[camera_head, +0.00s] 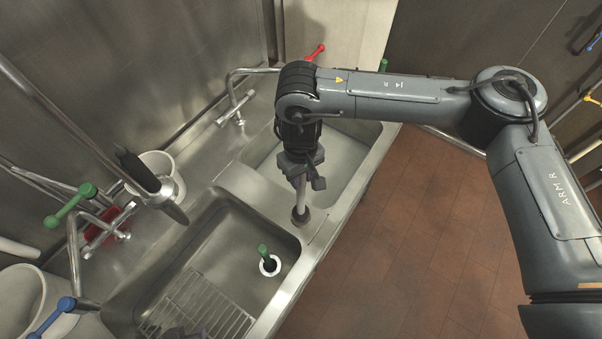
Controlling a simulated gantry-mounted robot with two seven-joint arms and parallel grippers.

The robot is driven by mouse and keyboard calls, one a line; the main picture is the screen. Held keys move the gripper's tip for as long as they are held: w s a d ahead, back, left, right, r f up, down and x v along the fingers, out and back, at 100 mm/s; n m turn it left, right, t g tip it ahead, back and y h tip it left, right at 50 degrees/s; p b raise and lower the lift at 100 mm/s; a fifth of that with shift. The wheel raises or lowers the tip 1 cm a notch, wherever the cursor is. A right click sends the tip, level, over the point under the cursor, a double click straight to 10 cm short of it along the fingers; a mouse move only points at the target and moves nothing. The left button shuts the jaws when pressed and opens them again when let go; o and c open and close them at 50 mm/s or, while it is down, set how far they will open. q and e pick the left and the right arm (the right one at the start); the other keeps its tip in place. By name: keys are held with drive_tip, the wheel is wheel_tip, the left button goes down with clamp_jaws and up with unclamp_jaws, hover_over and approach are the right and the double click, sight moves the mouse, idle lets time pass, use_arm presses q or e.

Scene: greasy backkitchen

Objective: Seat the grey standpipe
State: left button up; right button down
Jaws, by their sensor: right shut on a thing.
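My right gripper (302,172) is in the middle of the head view, pointing down. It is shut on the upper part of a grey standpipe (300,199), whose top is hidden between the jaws. The standpipe hangs about upright, with a wider dark foot (300,216). The foot appears over the divider between the two sink basins, near the front rim; I cannot tell whether it touches.
The far basin (345,155) shows no loose things. A wire rack (200,306) lies in the near basin. Taps (236,108) and white buckets (155,165) line the wall side.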

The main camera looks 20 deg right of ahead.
drive_tip(key=shift+f, duration=0.35)
idle(0.3)
drive_tip(key=shift+f+b, duration=0.75)
drive_tip(key=shift+f, duration=0.3)
drive_tip(key=c, duration=0.8)
unclamp_jaws()
wheel_tip(320, 180, up, 11)
drive_tip(key=shift+f+b, duration=0.15)
drive_tip(key=shift+b, duration=0.55)
